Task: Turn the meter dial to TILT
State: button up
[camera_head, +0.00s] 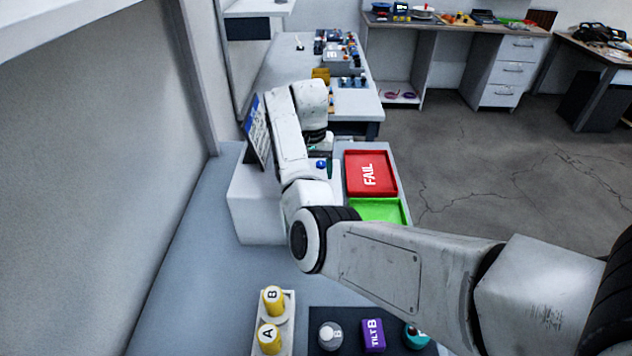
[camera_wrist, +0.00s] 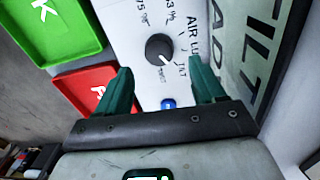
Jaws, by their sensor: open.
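The TILT mark (camera_wrist: 182,70) is to the lower right of the dial. In the head view my arm hides the dial.
A blue button (camera_wrist: 168,104) is on the panel between my fingers. A red FAIL tray (camera_head: 378,188) and a green tray (camera_head: 385,211) stand beside the meter. Yellow cylinders (camera_head: 273,299) and a purple TILT B block (camera_head: 373,337) are at the near side.

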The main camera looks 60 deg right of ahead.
notch_tip(320, 180, up, 6)
jog(key=shift+w+a+f+b, duration=0.1)
jog(key=shift+w+b, duration=0.05)
jog(key=shift+b, duration=0.15)
dwell(0.6)
